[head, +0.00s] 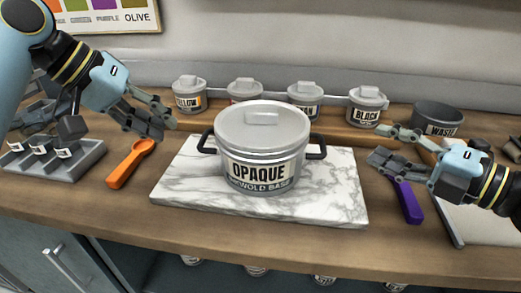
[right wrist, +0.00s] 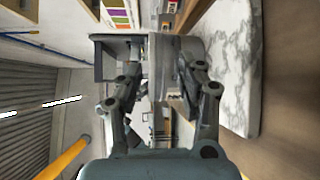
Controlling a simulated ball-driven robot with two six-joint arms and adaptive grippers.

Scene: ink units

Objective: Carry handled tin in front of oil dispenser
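The handled tin (head: 262,150) is a large grey lidded pot labelled "OPAQUE" with a dark handle on each side. It stands upright on a white marble slab (head: 335,205). My left gripper (head: 168,130) is open and empty, to the left of the tin and apart from it. My right gripper (head: 378,145) is open and empty, to the right of the tin. In the right wrist view the tin (right wrist: 182,58) and its dark handle (right wrist: 118,48) lie beyond the open fingers (right wrist: 160,78). I cannot pick out an oil dispenser in either view.
Several small labelled canisters (head: 306,98) line the back, with a dark "WASTE" pot (head: 438,118) at the right. An orange scoop (head: 130,165) lies left of the slab and a purple-handled tool (head: 408,203) right. A grey tray (head: 60,165) sits at the far left.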

